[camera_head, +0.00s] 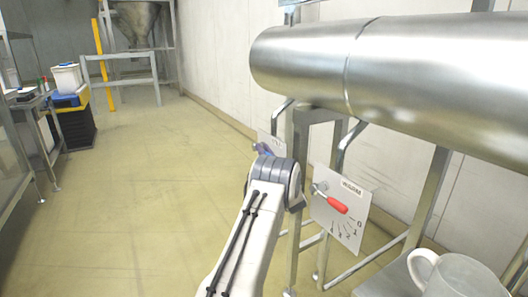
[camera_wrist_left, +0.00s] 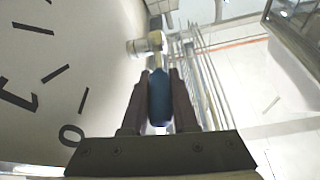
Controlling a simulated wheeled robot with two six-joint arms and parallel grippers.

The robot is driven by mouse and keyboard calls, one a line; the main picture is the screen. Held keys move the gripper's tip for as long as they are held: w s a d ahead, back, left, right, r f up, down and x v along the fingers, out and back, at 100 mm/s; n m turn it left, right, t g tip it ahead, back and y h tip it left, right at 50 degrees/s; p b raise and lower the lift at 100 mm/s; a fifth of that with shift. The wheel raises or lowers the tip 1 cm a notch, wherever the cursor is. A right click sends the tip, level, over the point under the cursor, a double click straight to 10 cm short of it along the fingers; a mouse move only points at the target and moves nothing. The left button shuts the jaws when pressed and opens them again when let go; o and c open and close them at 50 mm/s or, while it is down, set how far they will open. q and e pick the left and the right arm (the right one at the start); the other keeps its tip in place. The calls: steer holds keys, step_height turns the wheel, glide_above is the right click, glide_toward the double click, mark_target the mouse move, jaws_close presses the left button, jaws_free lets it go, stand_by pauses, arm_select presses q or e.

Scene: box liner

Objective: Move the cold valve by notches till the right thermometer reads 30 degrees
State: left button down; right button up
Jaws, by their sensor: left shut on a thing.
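The cold valve's blue handle (camera_wrist_left: 160,101) stands between the two dark fingers of my left gripper (camera_wrist_left: 161,78), which is shut on it. Its pale plate (camera_wrist_left: 40,70) with a 0, a 1 and tick marks fills the left of the wrist view. In the head view my left arm hides most of that valve; a small blue-purple bit (camera_head: 262,148) shows past my wrist, beside a pale plate edge (camera_head: 270,142). The right thermometer is not in view, so no reading shows. My right gripper is not in view.
A red-handled valve (camera_head: 337,204) on a numbered plate (camera_head: 349,235) is just right of my left wrist. A large steel pipe (camera_head: 400,75) runs above. A white mug (camera_head: 455,276) stands at the lower right.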

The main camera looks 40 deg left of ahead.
arm_select(q)
steer(key=shift+f, duration=0.1)
stand_by(0.7)
steer(key=shift+f+b, duration=0.2)
steer(key=shift+b, duration=0.2)
step_height(320, 180, down, 2)
steer(key=t+y+b, duration=0.1)
steer(key=b, duration=0.3)
steer(key=t+y+b, duration=0.1)
steer(key=y+b, duration=0.1)
steer(key=b, duration=0.3)
steer(key=shift+w+f+m, duration=0.1)
steer(key=shift+f+m, duration=0.05)
steer(key=shift+m, duration=0.25)
steer(key=shift+t+b, duration=0.3)
steer(key=shift+t, duration=0.1)
steer(key=shift+y, duration=0.3)
steer(key=c, duration=0.7)
jaws_free()
